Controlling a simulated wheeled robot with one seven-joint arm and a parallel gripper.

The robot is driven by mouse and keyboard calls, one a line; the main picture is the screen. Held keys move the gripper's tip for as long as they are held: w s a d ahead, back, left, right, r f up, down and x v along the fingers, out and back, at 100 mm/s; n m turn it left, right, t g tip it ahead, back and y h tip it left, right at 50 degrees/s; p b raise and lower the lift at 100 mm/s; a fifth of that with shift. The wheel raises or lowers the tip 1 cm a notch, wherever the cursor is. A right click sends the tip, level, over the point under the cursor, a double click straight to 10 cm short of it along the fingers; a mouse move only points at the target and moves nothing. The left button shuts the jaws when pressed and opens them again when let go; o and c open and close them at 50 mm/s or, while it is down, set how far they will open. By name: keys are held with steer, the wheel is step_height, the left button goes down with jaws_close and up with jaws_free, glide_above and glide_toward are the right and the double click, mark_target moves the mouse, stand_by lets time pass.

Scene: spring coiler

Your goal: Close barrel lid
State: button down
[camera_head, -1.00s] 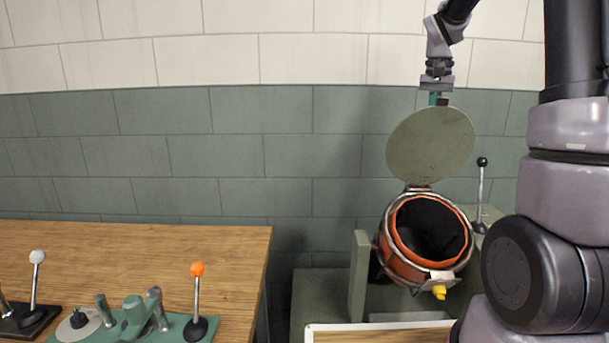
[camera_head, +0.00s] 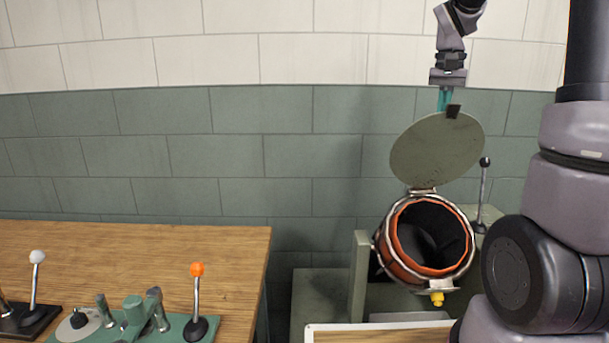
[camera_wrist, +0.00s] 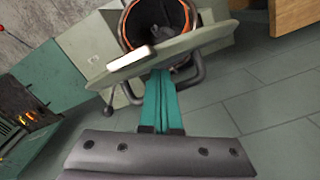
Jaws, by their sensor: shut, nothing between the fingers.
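The barrel (camera_head: 402,268) is tilted, with its open mouth facing the head camera, an orange inner rim and a dark inside. Its round grey-green lid (camera_head: 432,155) stands raised above the mouth, on a hinge at the top of the rim. In the wrist view the lid (camera_wrist: 205,40) shows nearly edge-on, with the barrel mouth (camera_wrist: 155,20) beyond it. My gripper (camera_head: 445,104) is shut and empty. Its teal fingers are at the lid's upper edge beside a dark tab (camera_head: 453,111). In the wrist view the fingertips (camera_wrist: 164,75) overlap the lid's near edge; contact is unclear.
A black-knobbed lever (camera_head: 483,185) stands right of the barrel. A green upright plate (camera_head: 359,275) stands at its left. A wooden table (camera_head: 130,255) at the left carries levers, one with an orange knob (camera_head: 197,269). The wall space left of the lid is clear.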

mark_target(456, 120)
steer(key=shift+s+r, duration=0.2)
steer(key=shift+s, duration=0.65)
steer(key=shift+s+r, duration=0.2)
steer(key=shift+s, duration=1)
steer(key=shift+s+r, duration=0.15)
steer(key=shift+s, duration=1.05)
steer(key=s, duration=0.5)
steer(key=shift+f, duration=0.3)
